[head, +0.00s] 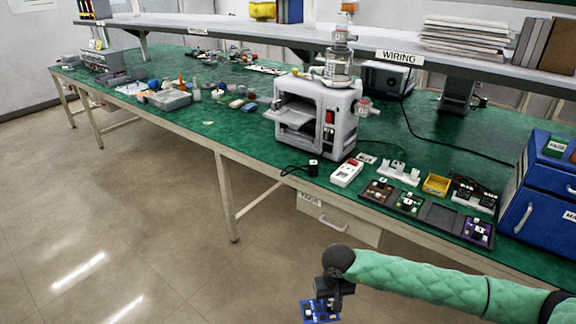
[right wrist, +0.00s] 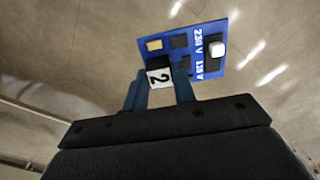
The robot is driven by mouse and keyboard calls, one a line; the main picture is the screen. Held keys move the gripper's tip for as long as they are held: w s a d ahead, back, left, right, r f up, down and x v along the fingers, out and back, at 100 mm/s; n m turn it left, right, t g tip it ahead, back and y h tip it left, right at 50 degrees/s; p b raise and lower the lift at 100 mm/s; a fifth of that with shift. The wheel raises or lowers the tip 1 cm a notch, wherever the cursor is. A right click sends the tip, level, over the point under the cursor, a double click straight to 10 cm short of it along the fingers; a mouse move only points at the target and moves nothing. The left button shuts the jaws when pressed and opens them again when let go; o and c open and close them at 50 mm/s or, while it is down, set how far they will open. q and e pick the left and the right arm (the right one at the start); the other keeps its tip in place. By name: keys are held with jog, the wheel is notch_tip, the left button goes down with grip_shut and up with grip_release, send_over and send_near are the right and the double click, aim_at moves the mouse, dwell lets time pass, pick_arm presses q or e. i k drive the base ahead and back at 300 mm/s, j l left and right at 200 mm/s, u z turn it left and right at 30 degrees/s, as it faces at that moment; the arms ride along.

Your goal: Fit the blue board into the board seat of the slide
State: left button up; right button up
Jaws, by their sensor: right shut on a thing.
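The blue board (head: 318,312) is held at the bottom of the head view, below and in front of the bench edge. In the right wrist view the blue board (right wrist: 205,42) carries a white switch, dark parts and "230 V 110 V" print. My right gripper (head: 326,297) is shut on a block marked "2" on the board; its fingers also show in the right wrist view (right wrist: 159,90). A grey slide-like plate (head: 296,117) sticks out of the open front of the white pump housing (head: 340,125) on the bench. Its seat is too small to make out. My left gripper is out of view.
A dark tray (head: 437,214) holds brown, green and purple boards, with one compartment empty. A white handheld device (head: 346,173), a yellow bin (head: 436,185) and a blue drawer cabinet (head: 538,210) stand nearby. The floor in front of the bench is clear.

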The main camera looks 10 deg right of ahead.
aim_at(286, 115)
jog(key=i+j, duration=0.25)
jog(key=i+j+z, duration=0.15)
jog(key=j, duration=0.25)
jog(key=i+j, duration=0.25)
jog(key=j, duration=0.15)
jog(key=i+j+z, duration=0.1)
jog(key=i+j, duration=0.15)
jog(key=i+j+z, duration=0.1)
jog(key=j, duration=0.35)
jog(key=i, duration=0.1)
